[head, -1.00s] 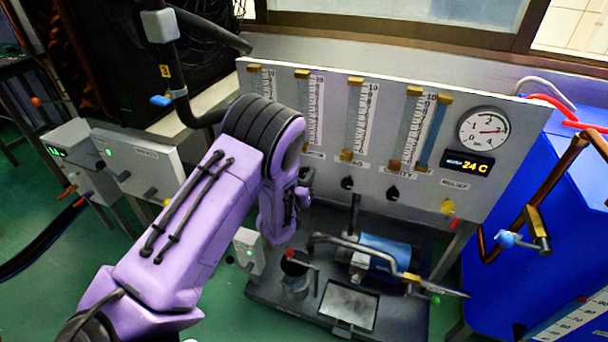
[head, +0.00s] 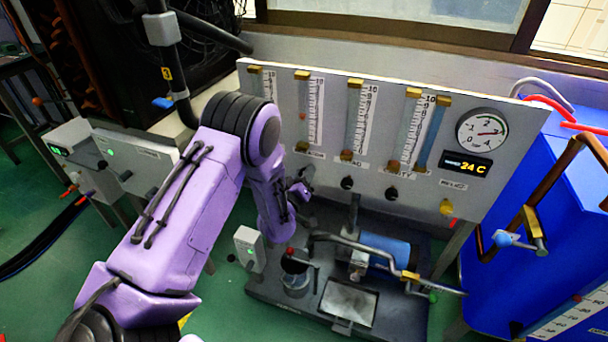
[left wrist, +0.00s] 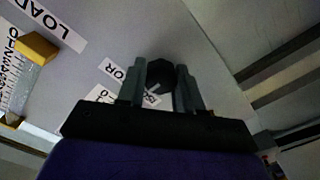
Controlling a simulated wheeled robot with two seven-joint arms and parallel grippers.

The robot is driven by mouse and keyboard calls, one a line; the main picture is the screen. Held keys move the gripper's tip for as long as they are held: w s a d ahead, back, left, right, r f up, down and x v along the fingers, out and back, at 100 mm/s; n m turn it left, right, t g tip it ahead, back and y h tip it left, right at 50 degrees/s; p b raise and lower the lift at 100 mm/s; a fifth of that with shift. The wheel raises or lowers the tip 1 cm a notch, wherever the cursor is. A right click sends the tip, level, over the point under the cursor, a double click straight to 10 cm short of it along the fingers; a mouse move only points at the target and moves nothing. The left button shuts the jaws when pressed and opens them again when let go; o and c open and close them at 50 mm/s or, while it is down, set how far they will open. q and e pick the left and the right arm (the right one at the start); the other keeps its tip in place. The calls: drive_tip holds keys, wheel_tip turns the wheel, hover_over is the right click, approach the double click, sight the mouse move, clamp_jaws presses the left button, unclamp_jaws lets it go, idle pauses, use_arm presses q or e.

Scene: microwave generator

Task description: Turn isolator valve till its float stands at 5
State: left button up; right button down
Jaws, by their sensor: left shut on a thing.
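My left gripper (head: 296,190) is at the lower left of the grey flowmeter panel (head: 475,93). In the left wrist view, the fingers of my left gripper (left wrist: 160,88) stand on both sides of a black valve knob (left wrist: 160,73) and are shut on it. A partly covered label (left wrist: 128,83) beside the knob shows letters ending in "TOR". In the head view the knob is hidden by my gripper. Above it is a flowmeter tube (head: 303,102) with a numbered scale; a small reddish mark shows in it, too small to read exactly. My right gripper is not in view.
Other flowmeters (head: 357,115), two black knobs (head: 347,183) and (head: 391,194), and a yellow knob (head: 446,207) lie to the right. A round gauge (head: 482,130) is at the panel's right. Below stands a blue pump (head: 385,250) with pipes. A blue tank (head: 550,240) is at right.

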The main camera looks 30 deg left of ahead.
use_arm(q)
drive_tip(key=o, duration=1)
drive_tip(key=shift+o, duration=0.2)
drive_tip(key=v, duration=1)
drive_tip(key=shift+s, duration=0.3)
